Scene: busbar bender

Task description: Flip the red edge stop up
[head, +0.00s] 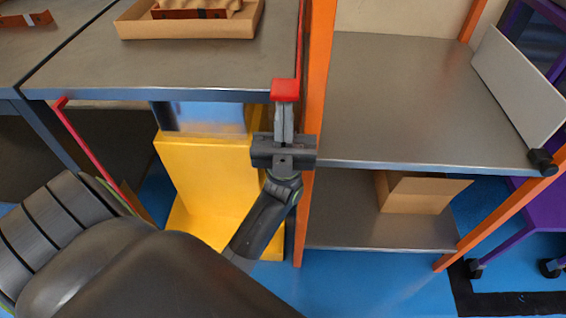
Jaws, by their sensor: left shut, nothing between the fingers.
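A red block (285,88), which looks like the red edge stop, sits at the front right corner of the grey metal table (150,72). My left gripper (284,108) is just below this block, in front of the table edge, with its fingers pointing up. The fingers are shut with nothing between them. Their tips meet the underside of the red block in the picture; I cannot tell whether they touch it. My right gripper is not in view.
An orange post (319,60) stands close to the right of my gripper. A shelf (420,110) lies beyond it. A yellow stand (205,180) is under the table. A thin red bar (88,145) slopes down at left. A cardboard tray (185,28) lies on the table.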

